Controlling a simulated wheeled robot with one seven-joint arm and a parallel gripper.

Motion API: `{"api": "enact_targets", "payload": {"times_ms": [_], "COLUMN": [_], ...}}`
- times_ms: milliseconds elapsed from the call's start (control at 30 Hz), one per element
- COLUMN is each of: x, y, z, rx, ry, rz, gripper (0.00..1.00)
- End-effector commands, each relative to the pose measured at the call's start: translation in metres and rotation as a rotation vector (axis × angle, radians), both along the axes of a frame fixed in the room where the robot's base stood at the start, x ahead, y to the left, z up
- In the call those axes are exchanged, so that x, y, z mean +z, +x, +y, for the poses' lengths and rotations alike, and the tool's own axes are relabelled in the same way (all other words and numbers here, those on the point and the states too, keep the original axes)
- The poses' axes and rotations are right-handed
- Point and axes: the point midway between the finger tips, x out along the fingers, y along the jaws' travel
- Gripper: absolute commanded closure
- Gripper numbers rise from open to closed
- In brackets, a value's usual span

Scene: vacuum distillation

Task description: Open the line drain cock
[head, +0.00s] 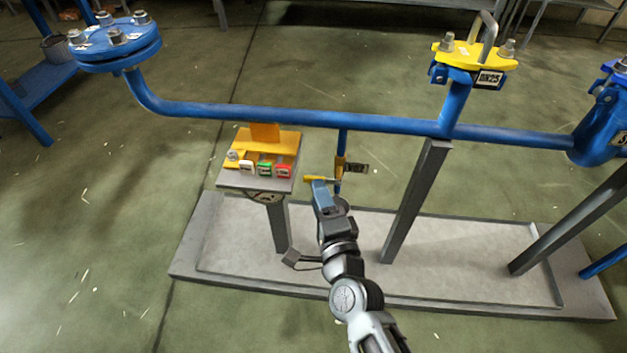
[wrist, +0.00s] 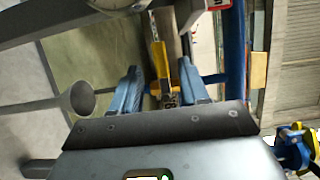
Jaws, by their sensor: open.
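The line drain cock (head: 340,165) hangs on a short blue drop pipe under the blue main line, with a dark tag beside it. Its yellow lever (head: 317,178) points left in the head view. In the wrist view the yellow lever (wrist: 160,60) lies between the two blue fingers, with a visible gap to either side. My gripper (head: 319,183) is open and close by the lever, hiding part of the area below it. The fingers also show in the wrist view, where my gripper (wrist: 160,68) appears to straddle the lever.
A small stand (head: 228,180) with a yellow bracket and several coloured tags stands left of the cock. The blue main line (head: 270,116) runs above my gripper. A grey support post (head: 415,200) rises to the right. A grey drip tray (head: 345,232) lies below.

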Motion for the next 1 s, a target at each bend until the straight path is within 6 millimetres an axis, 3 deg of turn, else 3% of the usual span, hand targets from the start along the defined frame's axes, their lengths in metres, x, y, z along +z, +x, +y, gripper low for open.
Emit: {"api": "enact_targets", "payload": {"times_ms": [300, 733, 1000], "x": [0.000, 0.000, 0.000], "y": [0.042, 0.051, 0.051], "z": [0.016, 0.019, 0.019], "rx": [0.000, -0.001, -0.001], "ry": [-0.002, -0.003, -0.003], "rz": [-0.002, -0.001, -0.001], "gripper": [0.55, 0.55, 0.80]}}
